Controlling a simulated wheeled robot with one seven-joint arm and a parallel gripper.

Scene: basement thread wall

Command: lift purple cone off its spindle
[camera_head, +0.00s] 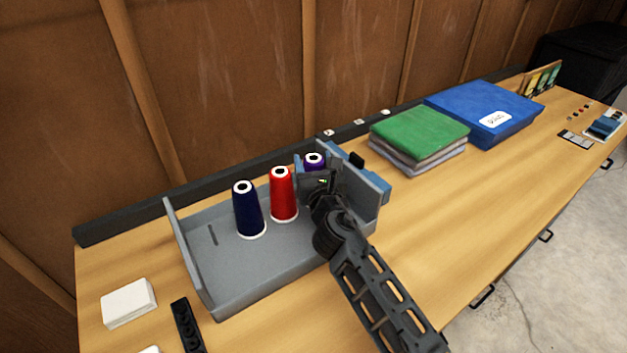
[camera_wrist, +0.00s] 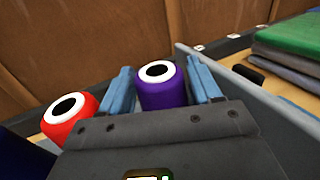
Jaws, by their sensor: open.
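The purple cone (camera_head: 314,160) stands at the right end of a row of thread cones in a grey tray (camera_head: 222,262). My arm hides most of its lower part in the head view. My gripper (camera_wrist: 161,90) is open in the wrist view, with one blue finger on each side of the purple cone (camera_wrist: 162,88). The cone's white top ring and dark centre hole show between the fingers. I cannot tell whether either finger touches it. The spindle is hidden.
A red cone (camera_head: 282,195) stands close to the left of the purple one, with a dark blue cone (camera_head: 248,209) beyond it. The tray's right wall (camera_head: 362,187) is close on the right. Folded cloths (camera_head: 419,136) and a blue box (camera_head: 485,112) lie farther right.

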